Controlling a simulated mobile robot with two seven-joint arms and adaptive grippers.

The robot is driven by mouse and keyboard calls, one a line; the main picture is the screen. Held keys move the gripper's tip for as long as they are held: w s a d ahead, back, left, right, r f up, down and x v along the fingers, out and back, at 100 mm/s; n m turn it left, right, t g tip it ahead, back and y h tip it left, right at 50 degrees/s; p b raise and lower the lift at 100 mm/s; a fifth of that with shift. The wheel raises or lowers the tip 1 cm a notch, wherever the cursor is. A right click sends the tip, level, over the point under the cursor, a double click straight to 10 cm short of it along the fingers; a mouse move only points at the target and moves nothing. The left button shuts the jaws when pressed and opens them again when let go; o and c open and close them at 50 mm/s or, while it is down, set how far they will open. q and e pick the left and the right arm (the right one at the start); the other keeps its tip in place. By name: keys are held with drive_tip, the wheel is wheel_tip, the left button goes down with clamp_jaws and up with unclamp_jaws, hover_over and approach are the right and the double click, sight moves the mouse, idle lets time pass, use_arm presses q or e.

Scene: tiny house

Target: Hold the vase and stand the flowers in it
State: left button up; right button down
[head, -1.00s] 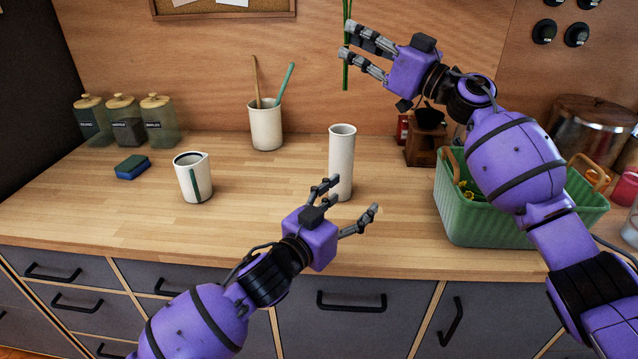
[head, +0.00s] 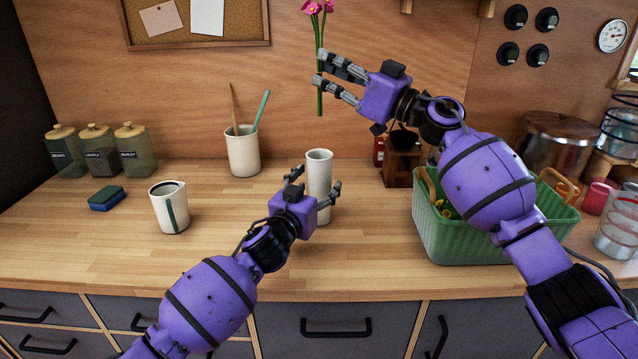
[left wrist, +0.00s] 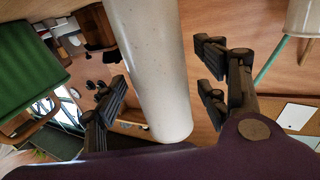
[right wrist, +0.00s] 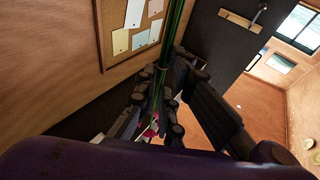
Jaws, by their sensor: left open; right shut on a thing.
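The vase (head: 319,168) is a tall white cylinder standing upright on the wooden counter. My left gripper (head: 316,187) is open, with its fingers on either side of the vase. In the left wrist view the vase (left wrist: 152,70) stands between the open fingers (left wrist: 165,95), with a gap on the right side. My right gripper (head: 322,68) is shut on the flowers (head: 319,100), holding their green stems upright above the vase, pink blooms at the top. The stems (right wrist: 172,40) also show between the fingers in the right wrist view. The stem ends are well above the vase mouth.
A white mug (head: 168,208) and a utensil crock (head: 242,152) stand left of the vase. A blue-green sponge (head: 106,198) and lidded jars (head: 136,150) are farther left. A green basket (head: 450,238) and a wooden grinder (head: 402,160) stand to the right. The counter front is clear.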

use_arm(q)
drive_tip(key=shift+x, duration=0.75)
drive_tip(key=shift+c, duration=0.5)
drive_tip(key=c, duration=1.4)
drive_tip(key=shift+c, duration=0.2)
use_arm(e)
drive_tip(key=shift+s+f, duration=0.15)
drive_tip(key=shift+f, duration=2.05)
